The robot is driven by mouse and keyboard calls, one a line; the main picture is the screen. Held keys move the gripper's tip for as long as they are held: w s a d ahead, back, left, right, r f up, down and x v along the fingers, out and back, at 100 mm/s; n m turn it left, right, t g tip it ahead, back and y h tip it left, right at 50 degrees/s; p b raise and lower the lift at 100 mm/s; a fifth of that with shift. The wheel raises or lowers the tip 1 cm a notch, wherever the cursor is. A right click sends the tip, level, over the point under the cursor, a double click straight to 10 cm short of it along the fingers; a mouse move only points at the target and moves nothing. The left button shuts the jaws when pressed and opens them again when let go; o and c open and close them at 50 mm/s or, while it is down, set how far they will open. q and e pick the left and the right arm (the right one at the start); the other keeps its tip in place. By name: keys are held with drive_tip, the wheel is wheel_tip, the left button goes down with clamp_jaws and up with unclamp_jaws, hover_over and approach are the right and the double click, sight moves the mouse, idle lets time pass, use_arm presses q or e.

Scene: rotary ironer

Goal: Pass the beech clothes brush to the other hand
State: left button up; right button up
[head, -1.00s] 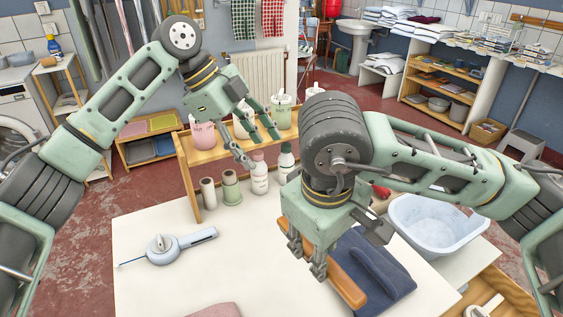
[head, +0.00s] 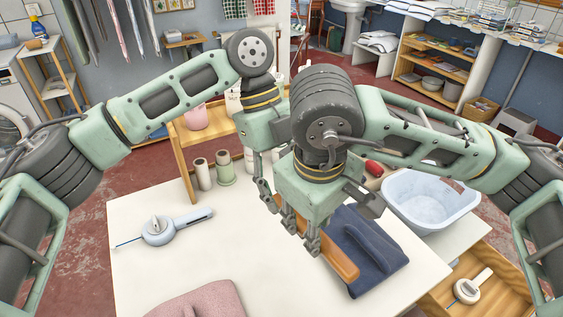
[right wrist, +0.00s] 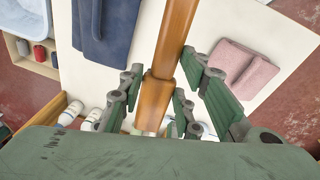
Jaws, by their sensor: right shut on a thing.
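The beech clothes brush (head: 342,262) is a long brown wooden bar, held tilted above the white table. My right gripper (head: 303,238) is shut on it near its far end, and its near end sticks out toward the front right. The brush also runs up through the middle of the right wrist view (right wrist: 178,35), with green finger pads on both sides of it. My left gripper (head: 270,202) hangs close to the left of my right gripper, near the brush's far end. One of its fingers is mostly hidden, so its opening and any contact are unclear.
A folded navy cloth (head: 375,250) lies right of the brush and a pink one (head: 205,300) at the front. A pale blue tool (head: 165,228) lies left. Bottles and spools (head: 224,168) stand behind the grippers. A pale basin (head: 428,198) is at right.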

use_arm(q)
drive_tip(key=shift+x, duration=1.3)
drive_tip(key=shift+c, duration=0.2)
drive_tip(key=c, duration=1.1)
use_arm(e)
drive_tip(key=shift+a, duration=0.1)
use_arm(q)
drive_tip(key=shift+d, duration=0.1)
clamp_jaws()
use_arm(e)
drive_tip(key=o, duration=1)
drive_tip(key=shift+c, duration=0.2)
drive_tip(key=o, duration=0.3)
drive_tip(key=shift+o, duration=0.2)
